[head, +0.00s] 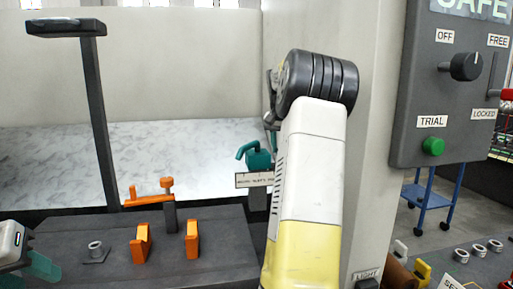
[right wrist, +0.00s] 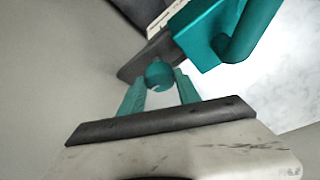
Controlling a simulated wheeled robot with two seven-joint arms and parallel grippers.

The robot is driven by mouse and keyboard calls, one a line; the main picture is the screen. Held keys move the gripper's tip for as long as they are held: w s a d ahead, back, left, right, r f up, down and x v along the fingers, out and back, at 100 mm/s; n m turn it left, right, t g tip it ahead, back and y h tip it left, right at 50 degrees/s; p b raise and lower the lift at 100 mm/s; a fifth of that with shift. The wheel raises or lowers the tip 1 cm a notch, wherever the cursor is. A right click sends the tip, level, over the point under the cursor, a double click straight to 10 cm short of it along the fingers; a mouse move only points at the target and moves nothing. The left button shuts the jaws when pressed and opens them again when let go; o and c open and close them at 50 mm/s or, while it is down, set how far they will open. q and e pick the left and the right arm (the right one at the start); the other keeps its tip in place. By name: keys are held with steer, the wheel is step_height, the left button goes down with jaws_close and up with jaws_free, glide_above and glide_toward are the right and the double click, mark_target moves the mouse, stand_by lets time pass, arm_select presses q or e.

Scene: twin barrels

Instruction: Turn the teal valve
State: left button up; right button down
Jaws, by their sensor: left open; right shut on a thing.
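The teal valve (head: 255,156) stands at the back beside a small label plate, left of my right arm in the head view. In the right wrist view it shows as a thick teal body with a curved handle (right wrist: 215,38) and a round teal knob (right wrist: 160,74). My right gripper (right wrist: 160,90) has its two teal fingers on either side of this knob and is shut on it. In the head view my right arm hides most of that gripper. My left gripper (head: 28,274) is open and empty at the lower left edge, partly out of frame.
A dark post (head: 97,115) rises at left. A grey control panel (head: 440,85) with a knob and green button hangs at right.

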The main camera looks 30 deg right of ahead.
steer(key=c, duration=0.9)
jaws_free()
steer(key=shift+o, duration=0.2)
steer(key=v, duration=0.7)
steer(key=shift+r, duration=0.35)
steer(key=shift+s+a, duration=0.1)
